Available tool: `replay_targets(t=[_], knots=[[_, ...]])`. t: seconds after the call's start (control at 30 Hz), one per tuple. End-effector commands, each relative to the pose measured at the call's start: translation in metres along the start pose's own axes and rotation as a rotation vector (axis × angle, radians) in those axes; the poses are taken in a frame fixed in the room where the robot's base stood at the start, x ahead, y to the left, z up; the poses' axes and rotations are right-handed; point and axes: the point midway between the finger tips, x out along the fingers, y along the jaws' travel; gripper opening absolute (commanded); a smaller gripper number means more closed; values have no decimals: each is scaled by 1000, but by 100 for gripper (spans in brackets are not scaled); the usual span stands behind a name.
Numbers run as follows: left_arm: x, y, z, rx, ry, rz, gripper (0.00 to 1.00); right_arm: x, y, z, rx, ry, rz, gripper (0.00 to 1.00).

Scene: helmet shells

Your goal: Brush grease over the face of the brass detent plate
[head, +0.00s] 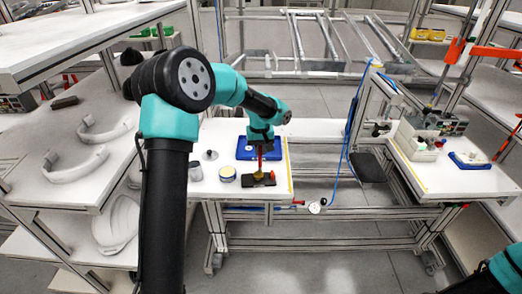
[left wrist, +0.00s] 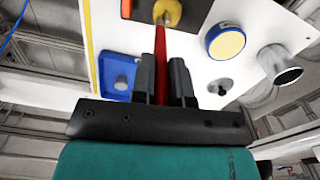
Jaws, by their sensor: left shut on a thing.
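My left gripper (head: 262,148) is shut on the red handle of a brush (left wrist: 161,62), which points down at the table. In the head view the brush (head: 260,157) stands over a dark block (head: 258,181) with a small brassy patch, apparently the detent plate. In the left wrist view the brush's far end meets a yellowish round part beside the dark block (left wrist: 192,10); I cannot tell whether bristles touch the plate. My left gripper's fingers (left wrist: 164,78) flank the handle. An open tin of yellow grease (head: 227,174) stands left of the block; it also shows in the left wrist view (left wrist: 224,42).
A blue tray (head: 243,151) lies behind the block. A metal cup (head: 195,172) and a small grey knobbed piece (head: 210,155) stand left. The white table's (head: 225,190) yellow-striped right edge is close to the block. A shelf with helmet shells (head: 72,165) stands left.

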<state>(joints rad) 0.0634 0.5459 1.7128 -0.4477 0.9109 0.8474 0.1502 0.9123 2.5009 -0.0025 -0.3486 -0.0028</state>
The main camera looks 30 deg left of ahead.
Motion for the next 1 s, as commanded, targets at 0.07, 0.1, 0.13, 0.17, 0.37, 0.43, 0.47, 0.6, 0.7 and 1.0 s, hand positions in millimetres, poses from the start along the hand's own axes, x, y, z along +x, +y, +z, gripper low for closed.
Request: replay_targets(t=[0.07, 0.1, 0.13, 0.17, 0.37, 0.43, 0.47, 0.6, 0.7, 1.0], knots=[[0, 0, -1, 0, 0, 0, 0, 0, 0, 0, 0, 0, 0, 43], [0, 0, -1, 0, 0, 0, 0, 0, 0, 0, 0, 0, 0, 43], [0, 0, -1, 0, 0, 0, 0, 0, 0, 0, 0, 0, 0, 43], [0, 0, -1, 0, 0, 0, 0, 0, 0, 0, 0, 0, 0, 43], [0, -1, -1, 0, 0, 0, 0, 0, 0, 0, 0, 0, 0, 43], [1, -2, -1, 0, 0, 0, 0, 0, 0, 0, 0, 0, 0, 43], [1, -3, -1, 0, 0, 0, 0, 0, 0, 0, 0, 0, 0, 43], [2, -6, -3, -1, -1, 0, 0, 0, 0, 0, 0, 0, 0, 43], [2, -7, -3, 0, -1, -1, 0, 0, 0, 0, 0, 0, 0, 43], [3, -7, -2, 0, -2, -2, 0, 0, 0, 0, 0, 0, 0, 43]])
